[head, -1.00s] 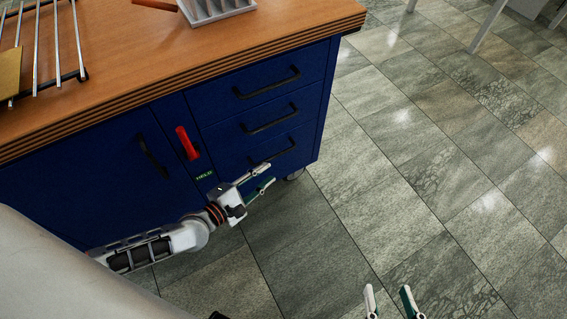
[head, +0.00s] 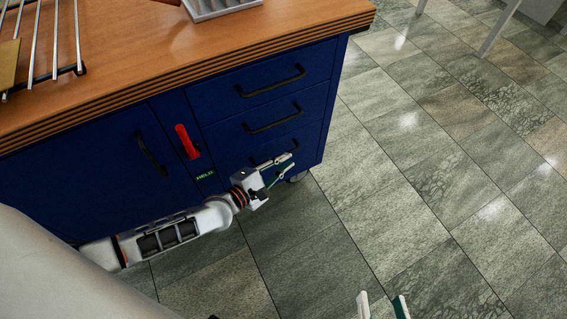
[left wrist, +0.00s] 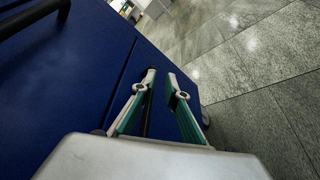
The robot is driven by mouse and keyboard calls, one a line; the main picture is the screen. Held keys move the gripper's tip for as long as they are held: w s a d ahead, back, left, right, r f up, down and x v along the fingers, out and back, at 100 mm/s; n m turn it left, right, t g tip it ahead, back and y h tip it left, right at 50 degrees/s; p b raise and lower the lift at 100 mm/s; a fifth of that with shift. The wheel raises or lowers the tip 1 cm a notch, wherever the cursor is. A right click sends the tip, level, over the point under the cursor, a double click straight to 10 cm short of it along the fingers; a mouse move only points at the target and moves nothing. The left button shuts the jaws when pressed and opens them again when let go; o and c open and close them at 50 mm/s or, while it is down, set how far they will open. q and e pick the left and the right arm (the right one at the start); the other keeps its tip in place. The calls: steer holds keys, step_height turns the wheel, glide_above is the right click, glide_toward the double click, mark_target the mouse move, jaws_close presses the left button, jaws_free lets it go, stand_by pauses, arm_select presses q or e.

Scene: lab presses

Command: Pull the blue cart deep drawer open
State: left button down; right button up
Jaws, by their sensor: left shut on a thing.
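The blue cart (head: 80,180) has a wooden top and three stacked drawers at its right end. The lowest drawer (head: 235,158) looks shut; its black handle (head: 294,143) is partly hidden by my gripper. My left gripper (head: 279,167) is at this handle, its fingers shut on it. In the left wrist view the left gripper (left wrist: 161,84) has its pale and green fingers in front of the blue drawer faces, with a dark bar (left wrist: 148,118) showing between them. My right gripper (head: 382,303) is open and empty over the floor at the bottom edge.
The upper drawers have black handles (head: 271,80) and (head: 272,118) look shut. A red handle (head: 187,141) and a green-lettered label are left of them. A wire rack (head: 45,50) and a grey tray (head: 218,7) stand on top.

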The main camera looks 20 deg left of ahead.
arm_select(q)
steer(key=shift+s+a+f, duration=0.1)
steer(key=shift+f, duration=0.35)
arm_select(e)
steer(key=shift+f, duration=0.2)
arm_select(q)
steer(key=c, duration=2.2)
jaws_free()
steer(key=shift+r, duration=0.1)
steer(key=shift+o, duration=0.2)
steer(key=shift+r, duration=0.1)
arm_select(e)
steer(key=shift+s, duration=0.1)
arm_select(q)
steer(key=p+v, duration=0.1)
steer(key=v, duration=0.8)
steer(key=shift+p, duration=0.4)
arm_select(e)
steer(key=r, duration=0.1)
steer(key=w+r, duration=0.1)
steer(key=r, duration=0.1)
steer(key=shift+w+r+t, duration=0.25)
steer(key=shift+r+t, duration=0.05)
steer(key=shift+t, duration=0.1)
